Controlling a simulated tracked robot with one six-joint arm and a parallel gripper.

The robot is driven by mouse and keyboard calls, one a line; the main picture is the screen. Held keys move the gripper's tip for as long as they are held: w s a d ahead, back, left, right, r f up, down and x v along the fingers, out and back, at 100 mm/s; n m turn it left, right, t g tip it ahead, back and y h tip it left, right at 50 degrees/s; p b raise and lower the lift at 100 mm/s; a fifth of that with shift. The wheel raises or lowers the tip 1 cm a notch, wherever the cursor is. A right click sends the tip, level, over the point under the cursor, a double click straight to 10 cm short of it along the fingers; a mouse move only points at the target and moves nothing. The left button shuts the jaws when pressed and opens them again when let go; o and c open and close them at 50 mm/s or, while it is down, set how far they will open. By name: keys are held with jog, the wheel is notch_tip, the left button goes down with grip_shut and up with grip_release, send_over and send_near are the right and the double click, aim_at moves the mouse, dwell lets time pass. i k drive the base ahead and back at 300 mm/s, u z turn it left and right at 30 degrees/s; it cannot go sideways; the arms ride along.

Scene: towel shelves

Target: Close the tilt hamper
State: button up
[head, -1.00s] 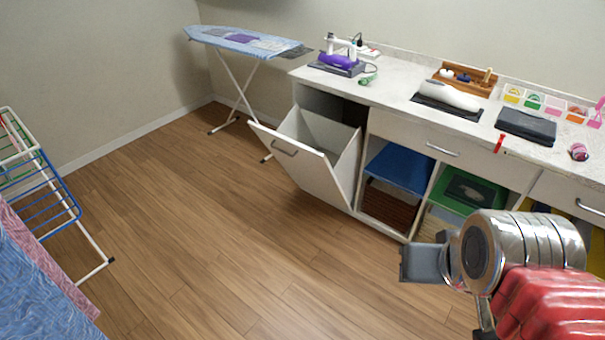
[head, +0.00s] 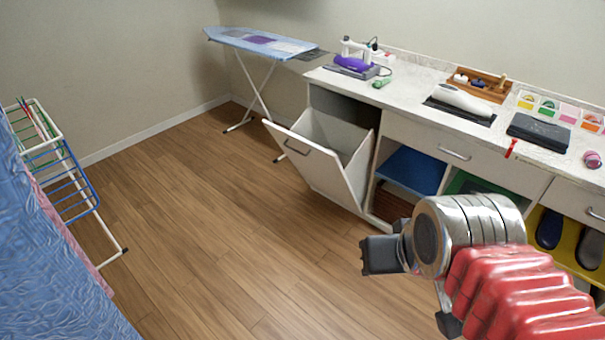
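The white tilt hamper (head: 318,165) is tipped open at the left end of the counter unit. Its front panel leans out over the floor, with a grey bar handle (head: 296,147) near its top edge. The inside of the bin shows and looks empty as far as I can see. My gripper (head: 372,256) is at the lower right, in front of the cabinets. It is apart from the hamper and touches nothing that I can see. I see it from the side, so its finger gap is hidden.
A white counter (head: 400,95) holds an iron, a tray and several small items. An ironing board (head: 262,43) stands behind the hamper. A drying rack (head: 60,165) with blue and pink cloths stands at the left. The wooden floor (head: 215,215) in the middle is clear.

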aim_at(335, 156)
jog(key=u, duration=0.05)
jog(key=i, duration=1)
jog(key=z, duration=0.05)
